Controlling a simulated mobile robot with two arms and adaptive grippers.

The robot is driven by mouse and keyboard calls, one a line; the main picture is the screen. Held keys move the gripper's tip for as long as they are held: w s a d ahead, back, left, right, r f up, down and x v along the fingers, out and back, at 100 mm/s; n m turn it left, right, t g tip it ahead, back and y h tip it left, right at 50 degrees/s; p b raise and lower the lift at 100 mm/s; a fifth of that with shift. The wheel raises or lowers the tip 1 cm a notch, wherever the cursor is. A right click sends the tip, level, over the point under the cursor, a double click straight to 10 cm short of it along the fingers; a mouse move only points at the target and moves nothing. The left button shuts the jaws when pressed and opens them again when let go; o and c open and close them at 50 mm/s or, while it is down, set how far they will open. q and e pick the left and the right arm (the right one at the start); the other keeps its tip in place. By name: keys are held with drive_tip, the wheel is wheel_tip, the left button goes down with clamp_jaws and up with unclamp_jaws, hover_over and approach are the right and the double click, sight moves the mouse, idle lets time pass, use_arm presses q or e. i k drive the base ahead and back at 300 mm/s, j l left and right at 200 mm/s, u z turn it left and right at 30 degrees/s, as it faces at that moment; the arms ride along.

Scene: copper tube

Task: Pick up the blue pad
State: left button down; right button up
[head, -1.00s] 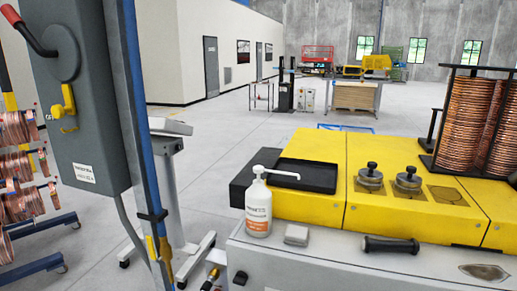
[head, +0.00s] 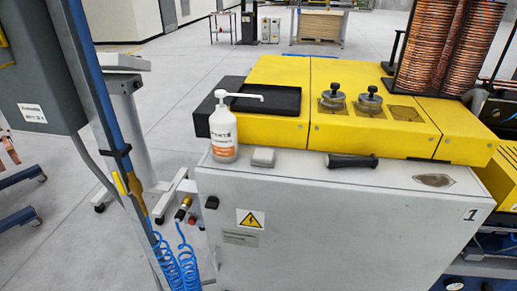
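I cannot make out a blue pad in the head view. A small grey block (head: 263,157) lies on the light grey cabinet top, between a white pump bottle (head: 223,136) and a black handle (head: 353,161). It looks grey rather than blue, and I cannot tell what it is. Neither of my grippers is in view.
The grey cabinet (head: 340,225) carries a yellow machine housing (head: 350,130) with a black tray (head: 268,100) and two dark knobs. Copper coils (head: 468,45) stand at the upper right. A blue post (head: 92,90) and coiled blue hoses (head: 178,265) are at the left.

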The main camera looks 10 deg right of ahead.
sight(263, 157)
drive_tip(key=z, duration=1.05)
drive_tip(key=i+l+u, duration=0.1)
drive_tip(key=u, duration=0.25)
drive_tip(key=i+l+u, duration=0.1)
drive_tip(key=u, duration=0.25)
drive_tip(key=i+l+u, duration=0.2)
drive_tip(key=u, duration=0.15)
